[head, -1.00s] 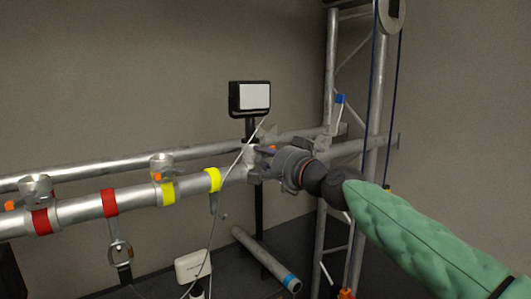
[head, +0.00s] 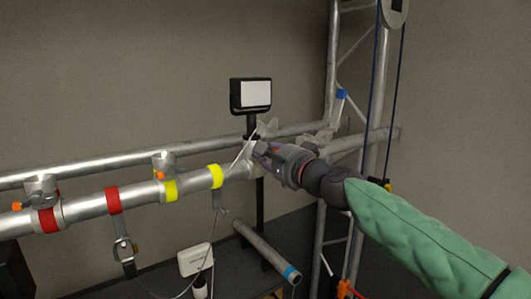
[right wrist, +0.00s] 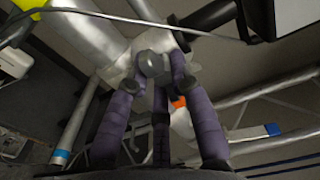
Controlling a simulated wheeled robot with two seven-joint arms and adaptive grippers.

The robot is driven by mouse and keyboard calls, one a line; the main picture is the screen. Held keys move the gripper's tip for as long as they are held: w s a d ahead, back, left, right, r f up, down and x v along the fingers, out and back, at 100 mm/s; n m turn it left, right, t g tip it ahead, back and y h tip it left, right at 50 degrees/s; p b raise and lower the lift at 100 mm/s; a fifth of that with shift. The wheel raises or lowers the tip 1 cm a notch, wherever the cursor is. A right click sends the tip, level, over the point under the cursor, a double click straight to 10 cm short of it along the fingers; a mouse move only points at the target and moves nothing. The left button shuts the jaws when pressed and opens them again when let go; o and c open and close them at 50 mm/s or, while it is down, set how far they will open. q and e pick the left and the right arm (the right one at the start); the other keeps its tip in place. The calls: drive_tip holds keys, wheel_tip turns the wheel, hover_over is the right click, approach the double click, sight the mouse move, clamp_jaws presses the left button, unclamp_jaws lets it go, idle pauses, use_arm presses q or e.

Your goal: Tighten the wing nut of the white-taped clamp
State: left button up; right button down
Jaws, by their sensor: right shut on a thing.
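The clamp (right wrist: 118,68) at the right end of the front pipe has a pale, whitish band; in the head view my right gripper mostly covers it. My right gripper (head: 262,152) reaches in from the right against this clamp. The nut's wings are largely hidden between the fingertips. An orange piece (right wrist: 178,102) shows just behind the right finger. My left gripper is not in view.
Red-taped (head: 46,220) and yellow-taped (head: 169,188) clamps sit farther left on the front pipe. A thin white cable (head: 228,172) hangs close by my gripper. A black-framed lamp (head: 250,94) stands behind, and a truss tower (head: 335,80) rises at right. A loose blue-banded pipe (head: 262,248) lies below.

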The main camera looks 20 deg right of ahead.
drive_tip(key=shift+f, duration=0.1)
idle(0.3)
drive_tip(key=c, duration=1.1)
unclamp_jaws()
drive_tip(key=v, duration=1.2)
